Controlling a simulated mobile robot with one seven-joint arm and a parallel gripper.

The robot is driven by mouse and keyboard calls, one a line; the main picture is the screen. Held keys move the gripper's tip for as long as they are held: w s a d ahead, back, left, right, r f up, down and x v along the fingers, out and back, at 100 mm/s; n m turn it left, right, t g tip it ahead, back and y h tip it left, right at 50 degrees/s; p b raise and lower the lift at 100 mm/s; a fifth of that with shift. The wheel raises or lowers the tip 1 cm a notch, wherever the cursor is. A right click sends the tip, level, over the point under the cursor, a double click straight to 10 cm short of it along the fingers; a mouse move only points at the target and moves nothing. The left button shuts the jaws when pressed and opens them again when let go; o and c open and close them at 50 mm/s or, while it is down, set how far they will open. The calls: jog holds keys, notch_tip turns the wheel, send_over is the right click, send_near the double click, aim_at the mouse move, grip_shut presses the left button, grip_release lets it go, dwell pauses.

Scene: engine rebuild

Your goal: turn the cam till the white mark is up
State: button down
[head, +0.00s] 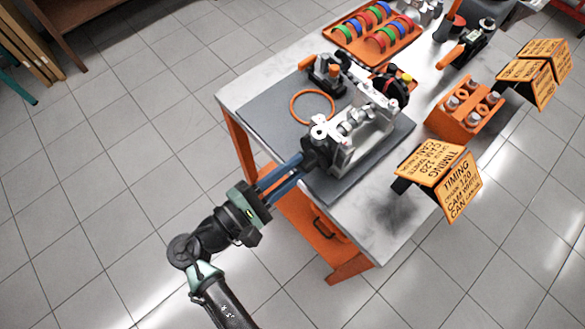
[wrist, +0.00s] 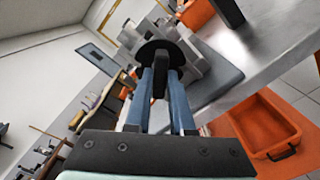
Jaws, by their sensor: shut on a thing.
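The grey engine block (head: 372,140) stands on a dark mat on the bench, with a lobed metal shaft (head: 352,122) along its top. At its near end is a black disc (head: 316,152) with a black grip bar, clearer in the wrist view (wrist: 158,84). My gripper (head: 303,164) reaches in from the lower left. Its blue fingers (wrist: 160,78) lie on both sides of the bar and are shut on it. A small white piece (head: 320,131) shows above the disc; I cannot tell whether it is the white mark. No mark is clear on the disc.
An orange ring (head: 312,107) lies on the mat (head: 265,118). Orange timing signs (head: 440,165), an orange holder with metal cylinders (head: 464,108) and a tray of coloured arcs (head: 348,36) share the bench. An orange drawer (head: 310,215) sits below. Floor at left is clear.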

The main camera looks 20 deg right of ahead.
jog(key=m+b, duration=0.2)
jog(key=m, duration=0.2)
jog(key=shift+f+m, duration=0.15)
jog(key=shift+m, duration=0.15)
jog(key=shift+m+b, duration=1.05)
jog(key=shift+m, duration=0.45)
jog(key=c, duration=0.8)
grip_release()
jog(key=shift+a, duration=0.1)
jog(key=b+v, duration=0.1)
jog(key=v, duration=1.1)
jog(key=shift+s+a, duration=0.15)
jog(key=shift+a, duration=0.2)
